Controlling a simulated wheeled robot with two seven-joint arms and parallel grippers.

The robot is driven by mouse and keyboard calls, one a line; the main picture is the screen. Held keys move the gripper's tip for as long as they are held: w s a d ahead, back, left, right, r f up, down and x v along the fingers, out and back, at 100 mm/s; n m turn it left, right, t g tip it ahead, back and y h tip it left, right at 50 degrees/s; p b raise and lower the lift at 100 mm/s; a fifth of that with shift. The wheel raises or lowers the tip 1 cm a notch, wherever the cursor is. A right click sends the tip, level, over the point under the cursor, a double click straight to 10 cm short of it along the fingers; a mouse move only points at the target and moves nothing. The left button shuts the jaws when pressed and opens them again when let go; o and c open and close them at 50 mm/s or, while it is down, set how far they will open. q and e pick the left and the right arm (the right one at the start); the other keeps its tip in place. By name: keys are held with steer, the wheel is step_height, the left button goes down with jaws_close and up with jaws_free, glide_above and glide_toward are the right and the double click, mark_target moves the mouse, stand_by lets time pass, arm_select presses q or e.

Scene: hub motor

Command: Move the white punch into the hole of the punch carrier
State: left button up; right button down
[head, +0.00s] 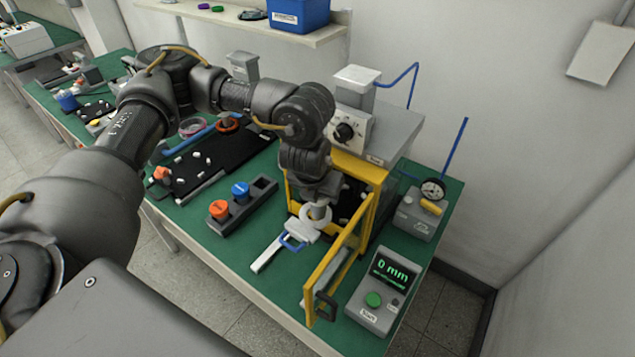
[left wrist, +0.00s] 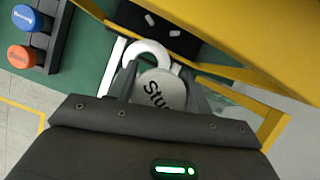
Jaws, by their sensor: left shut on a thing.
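The white punch (left wrist: 161,90), a round white piece with dark lettering partly hidden, sits between the fingers of my left gripper (left wrist: 160,92) in the left wrist view. In the head view my left gripper (head: 317,202) points down at the front of the yellow-framed machine, shut on the punch. My right gripper is not in view.
The yellow door (head: 338,265) stands open on the right, near the display box (head: 376,300). Green table surface is free left of the slide.

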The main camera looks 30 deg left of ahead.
arm_select(q)
steer(key=m, duration=0.1)
steer(key=a+m+h, duration=0.1)
steer(key=shift+w+m, duration=0.3)
steer(key=shift+w, duration=0.1)
steer(key=shift+w+a+r+m+h+p, duration=0.1)
steer(key=shift+w+a+m+h+p, duration=0.15)
steer(key=shift+m, duration=0.5)
steer(key=shift+w+a+r+m+h+p, duration=0.15)
steer(key=shift+m+h, duration=0.2)
steer(key=shift+m, duration=0.4)
steer(key=shift+f, duration=0.15)
steer(key=shift+f+b, duration=1.15)
steer(key=shift+b, duration=0.1)
steer(key=shift+d, duration=0.1)
steer(key=shift+f, duration=0.1)
steer(key=shift+b+x, duration=0.9)
steer(key=shift+s+f, duration=0.1)
